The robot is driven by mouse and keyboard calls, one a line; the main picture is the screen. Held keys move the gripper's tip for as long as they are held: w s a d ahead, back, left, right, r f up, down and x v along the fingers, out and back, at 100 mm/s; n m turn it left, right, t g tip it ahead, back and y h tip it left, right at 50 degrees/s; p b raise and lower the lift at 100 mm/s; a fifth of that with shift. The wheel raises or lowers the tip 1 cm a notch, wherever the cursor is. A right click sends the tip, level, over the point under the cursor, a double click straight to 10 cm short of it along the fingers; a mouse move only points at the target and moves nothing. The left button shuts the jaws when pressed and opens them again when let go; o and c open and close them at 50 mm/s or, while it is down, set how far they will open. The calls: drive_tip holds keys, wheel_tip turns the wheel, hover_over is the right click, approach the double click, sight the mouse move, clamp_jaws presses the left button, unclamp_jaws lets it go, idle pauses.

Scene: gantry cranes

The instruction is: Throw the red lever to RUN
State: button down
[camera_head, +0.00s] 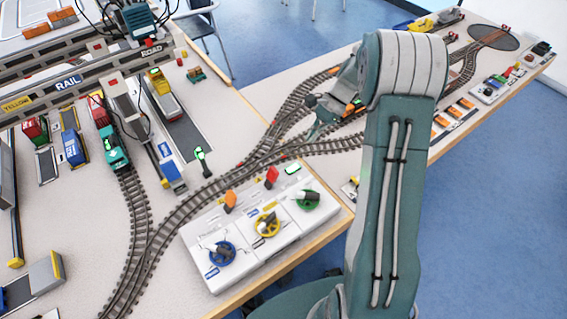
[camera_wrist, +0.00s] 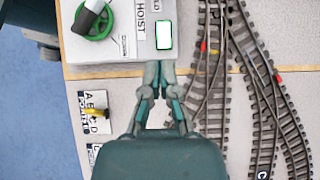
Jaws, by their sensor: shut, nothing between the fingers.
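A control panel (camera_head: 205,275) stands on the near table, with a blue, a yellow and a green dial on it. A red upright piece (camera_head: 271,177) and an orange one (camera_head: 230,201) stand at its back edge; I cannot read a RUN label on either. My gripper (camera_head: 314,133) is beyond the panel's right end, over the tracks, partly hidden by my arm. In the wrist view my gripper (camera_wrist: 160,74) is shut and empty, its tips by the panel's edge (camera_wrist: 115,55), near the green dial (camera_wrist: 93,20) marked HOIST. The red piece is out of the wrist view.
A green-framed white plate (camera_wrist: 164,35) lies beside HOIST. A small yellow lever (camera_wrist: 96,113) sits on a lettered plate. Rail tracks (camera_wrist: 210,110) run alongside. Another panel (camera_head: 490,92) with small coloured parts stands on the far right table. A gantry (camera_head: 90,75) spans the left.

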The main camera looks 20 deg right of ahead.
sight(270, 179)
drive_tip(key=shift+a, duration=0.1)
drive_tip(key=x, duration=0.9)
drive_tip(key=shift+s+a+f, duration=0.1)
drive_tip(key=shift+a+f, duration=0.1)
drive_tip(key=shift+f, duration=0.1)
drive_tip(key=a, duration=0.2)
drive_tip(key=s+a+r, duration=0.1)
drive_tip(key=shift+r, duration=0.1)
drive_tip(key=shift+a+r, duration=0.15)
drive_tip(key=shift+a, duration=0.2)
drive_tip(key=shift+s+a+r+h, duration=0.1)
drive_tip(key=shift+a+r+h, duration=0.1)
drive_tip(key=shift+h, duration=0.5)
drive_tip(key=shift+a+r+t+h, duration=0.1)
drive_tip(key=shift+t+h, duration=0.2)
drive_tip(key=shift+t, duration=0.1)
